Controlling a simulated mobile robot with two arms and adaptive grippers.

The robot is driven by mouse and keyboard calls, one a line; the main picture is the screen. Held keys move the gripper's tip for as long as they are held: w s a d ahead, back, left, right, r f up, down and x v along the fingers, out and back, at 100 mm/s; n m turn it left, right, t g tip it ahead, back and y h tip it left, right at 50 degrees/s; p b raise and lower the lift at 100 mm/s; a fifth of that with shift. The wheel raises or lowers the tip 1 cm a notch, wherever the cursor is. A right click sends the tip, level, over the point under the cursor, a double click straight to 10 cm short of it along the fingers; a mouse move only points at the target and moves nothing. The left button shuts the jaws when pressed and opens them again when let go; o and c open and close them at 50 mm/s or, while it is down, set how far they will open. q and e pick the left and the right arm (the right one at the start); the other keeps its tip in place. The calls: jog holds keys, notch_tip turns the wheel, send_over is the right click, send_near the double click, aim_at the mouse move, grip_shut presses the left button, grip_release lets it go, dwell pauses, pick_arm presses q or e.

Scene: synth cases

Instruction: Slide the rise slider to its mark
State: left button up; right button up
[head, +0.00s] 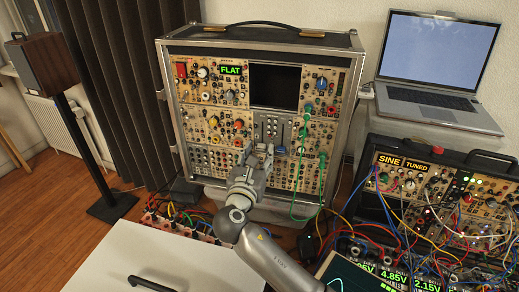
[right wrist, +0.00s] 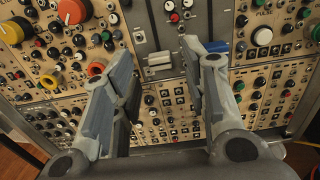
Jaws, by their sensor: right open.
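The grey slider panel (head: 270,127) sits in the middle of the upright synth case (head: 178,125), below a dark screen. In the right wrist view it shows a cream slider cap (right wrist: 159,61) and a blue slider cap (right wrist: 214,46). The blue cap also shows in the head view (head: 281,150). Labels are too small to read, so I cannot tell which slider is rise, nor see its mark. My right gripper (head: 258,150) is open in front of the panel. In the wrist view its fingers (right wrist: 156,52) stand either side of the cream cap, apparently without touching it.
A green cable (head: 317,185) hangs at the right of the case. A second synth case (head: 455,190) with tangled cables stands at the right, below a laptop (head: 430,95). Patch cables (head: 185,218) lie at the lower left. A white surface (head: 145,262) fills the front left.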

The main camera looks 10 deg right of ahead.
jog(key=shift+w+d, duration=0.3)
jog(key=shift+w, duration=0.3)
jog(key=shift+c, duration=0.7)
pick_arm(q)
jog(key=shift+s+r, duration=0.15)
jog(key=shift+s, duration=0.05)
pick_arm(e)
grip_shut()
